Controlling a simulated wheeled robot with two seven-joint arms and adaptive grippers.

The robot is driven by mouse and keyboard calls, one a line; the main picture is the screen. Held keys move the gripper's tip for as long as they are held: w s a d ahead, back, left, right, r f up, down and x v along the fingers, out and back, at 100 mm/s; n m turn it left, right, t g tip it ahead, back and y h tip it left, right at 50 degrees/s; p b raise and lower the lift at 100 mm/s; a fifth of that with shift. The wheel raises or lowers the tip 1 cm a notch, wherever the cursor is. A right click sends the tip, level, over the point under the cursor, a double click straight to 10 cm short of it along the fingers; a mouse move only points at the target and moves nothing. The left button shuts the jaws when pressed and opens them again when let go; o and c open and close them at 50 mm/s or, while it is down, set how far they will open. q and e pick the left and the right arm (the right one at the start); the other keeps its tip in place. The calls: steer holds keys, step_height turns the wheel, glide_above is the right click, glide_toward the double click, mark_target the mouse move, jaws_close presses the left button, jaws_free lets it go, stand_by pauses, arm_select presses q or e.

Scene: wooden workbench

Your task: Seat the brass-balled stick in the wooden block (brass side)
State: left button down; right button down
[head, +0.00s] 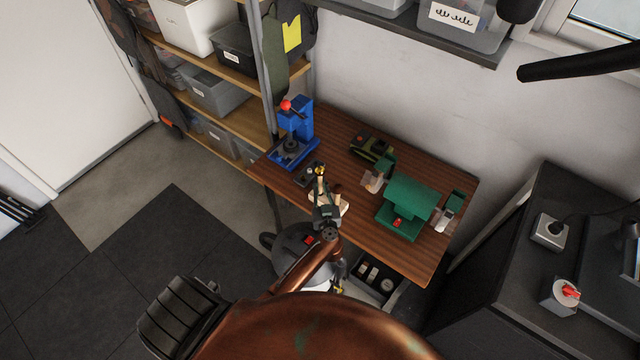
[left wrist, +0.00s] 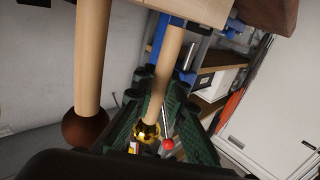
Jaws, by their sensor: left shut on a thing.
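My left gripper (head: 321,187) is over the near left part of the workbench and is shut on the brass-balled stick. The stick is pale wood (left wrist: 166,75) in the left wrist view, with a shiny brass ball (left wrist: 147,132) at one end between the dark green fingers. Its other end reaches the pale wooden block (left wrist: 185,8) at the top of that view; I cannot tell how deep it sits. A second pale stick with a dark brown ball (left wrist: 85,127) stands beside it at the block. In the head view the gripper partly hides the block (head: 343,206). My right gripper is not in view.
A blue press with a red knob (head: 298,125) stands at the back left of the bench. A green machine (head: 408,203) stands to the right, with a smaller dark green tool (head: 372,146) behind. The bench's front right (head: 415,262) is clear.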

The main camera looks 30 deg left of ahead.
mark_target(320, 190)
arm_select(q)
steer(key=shift+f, duration=0.35)
steer(key=shift+f+b, duration=0.3)
steer(key=shift+f, duration=0.1)
steer(key=shift+f, duration=0.35)
steer(key=shift+f+b, duration=0.3)
steer(key=shift+f, duration=0.2)
steer(key=shift+f, duration=0.2)
steer(key=shift+f, duration=0.25)
steer(key=c, duration=2.1)
jaws_free()
steer(key=shift+o, duration=1.1)
